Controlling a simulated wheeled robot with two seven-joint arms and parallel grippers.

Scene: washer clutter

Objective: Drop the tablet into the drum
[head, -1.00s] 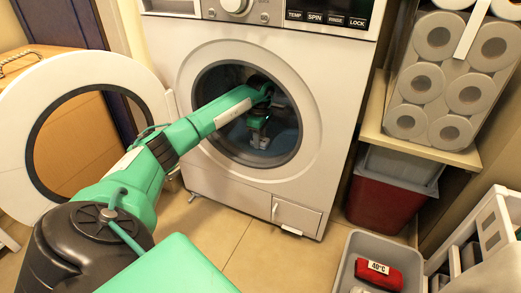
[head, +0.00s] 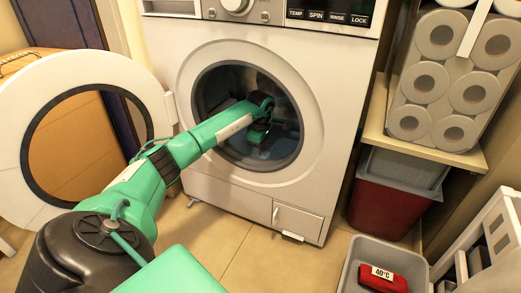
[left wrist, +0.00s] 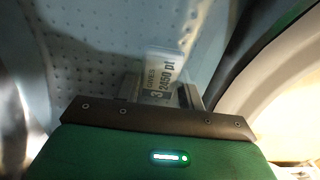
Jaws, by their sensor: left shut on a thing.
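The washer's drum (head: 283,118) is open at the front, dark and bluish inside. My left arm reaches through the round opening. My left gripper (head: 257,146) is inside the drum and points downward, small and dark in the head view. In the left wrist view, my left gripper (left wrist: 160,92) is shut on a whitish tablet (left wrist: 162,70) with printed lettering, partly hidden between the fingers. The perforated drum wall (left wrist: 90,45) lies behind the tablet. I cannot tell how far the tablet is from the drum wall. My right gripper is not in view.
The round washer door (head: 60,82) stands swung open at the left, beside my arm. The pale opening rim (left wrist: 285,85) is close at the right in the wrist view. A grey bin (head: 350,262) with a red box (head: 382,279) sits on the floor at the right.

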